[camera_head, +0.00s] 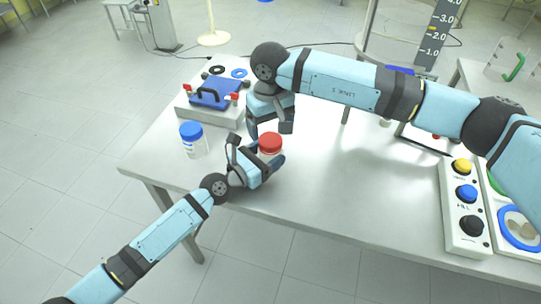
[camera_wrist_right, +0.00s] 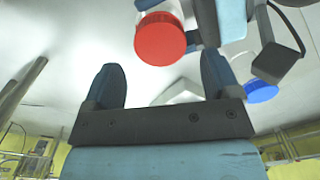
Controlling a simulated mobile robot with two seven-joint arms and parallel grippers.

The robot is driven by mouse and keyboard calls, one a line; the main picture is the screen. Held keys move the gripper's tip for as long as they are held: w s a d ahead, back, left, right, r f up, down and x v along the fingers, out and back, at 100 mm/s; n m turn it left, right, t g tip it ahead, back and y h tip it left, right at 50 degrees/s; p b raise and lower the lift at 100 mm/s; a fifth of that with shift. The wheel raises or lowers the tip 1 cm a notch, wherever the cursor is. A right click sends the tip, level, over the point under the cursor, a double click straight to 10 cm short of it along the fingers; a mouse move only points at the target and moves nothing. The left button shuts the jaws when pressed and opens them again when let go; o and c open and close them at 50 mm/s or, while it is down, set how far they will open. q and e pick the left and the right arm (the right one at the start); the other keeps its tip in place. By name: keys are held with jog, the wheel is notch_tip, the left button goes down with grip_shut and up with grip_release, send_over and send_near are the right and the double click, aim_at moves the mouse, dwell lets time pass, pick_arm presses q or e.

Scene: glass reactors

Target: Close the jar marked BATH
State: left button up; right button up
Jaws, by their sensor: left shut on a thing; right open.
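A jar with a red lid (camera_head: 270,142) stands near the front of the table, its body mostly hidden by my left gripper. My left gripper (camera_head: 260,160) is shut on this jar. My right gripper (camera_head: 269,126) is open just behind and above the red lid, apart from it. In the right wrist view, the red lid (camera_wrist_right: 161,42) shows beyond the open fingers, with clear jar wall (camera_wrist_right: 160,6) against it. I cannot tell how tightly it sits. A second clear jar with a blue lid (camera_head: 191,131) stands to the left. I cannot read BATH on either jar.
A blue tray with a dark handle (camera_head: 215,92) sits on a pale base behind the jars, with a black and a blue ring beyond. A panel with yellow, blue and black buttons (camera_head: 465,200) stands at the right. The middle of the table (camera_head: 345,185) is clear.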

aim_at(271, 139)
jog(key=shift+f, duration=2.1)
